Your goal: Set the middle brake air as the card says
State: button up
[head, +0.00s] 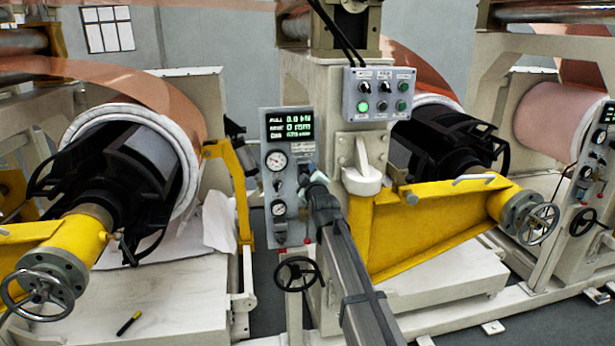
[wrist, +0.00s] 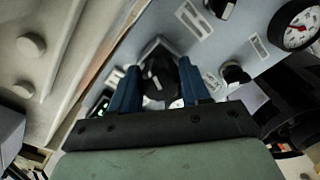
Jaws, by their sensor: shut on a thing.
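The grey middle control panel (head: 283,230) stands upright, with a green-lit display (head: 290,126) at its top. Its upper gauge (head: 277,161) and lower gauge (head: 278,208) are round with white faces. My gripper (head: 312,176) is at the panel's right edge, beside the upper gauge. In the wrist view my blue fingers (wrist: 159,66) are on either side of a black knob (wrist: 160,88) with a pale pointer mark, and they hold it. A gauge with a red needle (wrist: 300,24) shows at upper right. I cannot make out a readable card.
A button box (head: 380,94) hangs above and right of the panel. A black handwheel (head: 297,273) is below it. Yellow arms (head: 425,225) and copper rolls (head: 185,105) flank the panel. A yellow-and-black marker (head: 128,323) lies at lower left.

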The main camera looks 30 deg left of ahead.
jog(key=n, duration=0.6)
jog(key=shift+r, duration=0.1)
jog(key=n, duration=0.5)
jog(key=shift+n, duration=0.4)
jog(key=n, duration=0.5)
jog(key=shift+r+n, duration=0.1)
jog(key=shift+n, duration=0.2)
jog(key=n, duration=0.5)
jog(key=shift+a+n, duration=0.1)
jog(key=shift+n, duration=0.3)
jog(key=o, duration=1)
jog(key=shift+s, duration=0.1)
